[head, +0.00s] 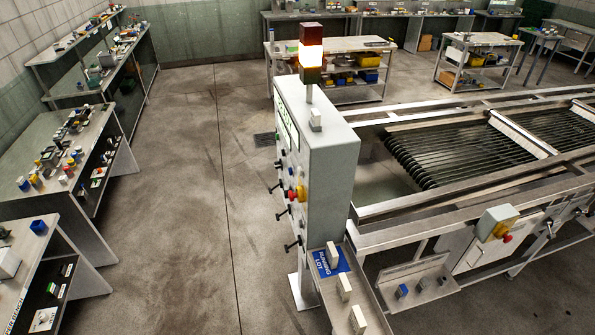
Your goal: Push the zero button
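A grey control cabinet (332,165) stands right of centre in the head view. Its control face (284,150) is turned to the left and seen at a steep slant. Green displays (287,122) sit high on that face, with small buttons below them. A blue part (301,172) and a red knob with yellow (299,193) stick out at its right edge. Several black handles (292,245) stick out lower down. The labels are too small to read, so I cannot tell which button is the zero button. Neither of my grippers is in view.
A lit signal tower (310,55) tops the cabinet. The roller machine (460,150) fills the right, with a yellow-and-red stop box (497,224) on its near side. A tray (367,290) juts out in front. Benches (60,150) line the left; the floor (190,200) between is clear.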

